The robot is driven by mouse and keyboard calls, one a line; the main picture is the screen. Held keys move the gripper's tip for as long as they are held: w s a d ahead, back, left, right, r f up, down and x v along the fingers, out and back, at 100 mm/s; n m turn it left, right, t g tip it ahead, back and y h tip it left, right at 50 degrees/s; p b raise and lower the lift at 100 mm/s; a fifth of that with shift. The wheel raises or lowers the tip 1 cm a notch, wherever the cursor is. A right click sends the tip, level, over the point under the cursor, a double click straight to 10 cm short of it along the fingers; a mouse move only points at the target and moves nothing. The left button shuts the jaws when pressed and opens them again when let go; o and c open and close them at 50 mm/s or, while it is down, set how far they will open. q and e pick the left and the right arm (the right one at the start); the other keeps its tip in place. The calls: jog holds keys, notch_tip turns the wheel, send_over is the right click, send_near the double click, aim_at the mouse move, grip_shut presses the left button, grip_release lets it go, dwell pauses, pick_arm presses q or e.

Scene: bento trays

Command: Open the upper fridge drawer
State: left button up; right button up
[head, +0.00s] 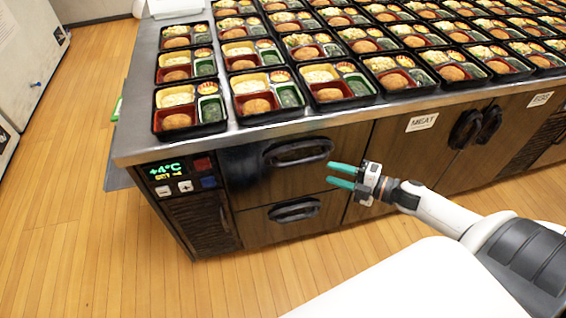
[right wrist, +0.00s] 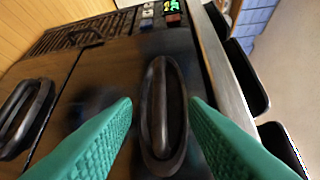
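The upper fridge drawer (head: 251,178) is a dark wood front under the left end of the steel counter. It looks closed, and its black handle (head: 298,151) lies across it. My right gripper (head: 330,175) has green fingers, is open and empty, and is just right of and below that handle in the head view. In the right wrist view the upper handle (right wrist: 162,115) shows between the two open fingers, apart from them. The lower drawer (head: 262,222) also looks closed, with its own handle (head: 294,210). My left gripper is not in view.
A control panel (head: 180,178) reading +4°C is left of the drawers. Several bento trays (head: 190,112) cover the counter (head: 140,140) above. Cabinet doors (head: 415,155), one labelled MEAT, are to the right. The wooden floor (head: 90,240) in front is clear.

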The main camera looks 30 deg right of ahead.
aim_at(300, 160)
jog(key=x, duration=1.1)
jog(key=shift+w+a, duration=0.1)
jog(key=shift+w, duration=0.05)
grip_shut()
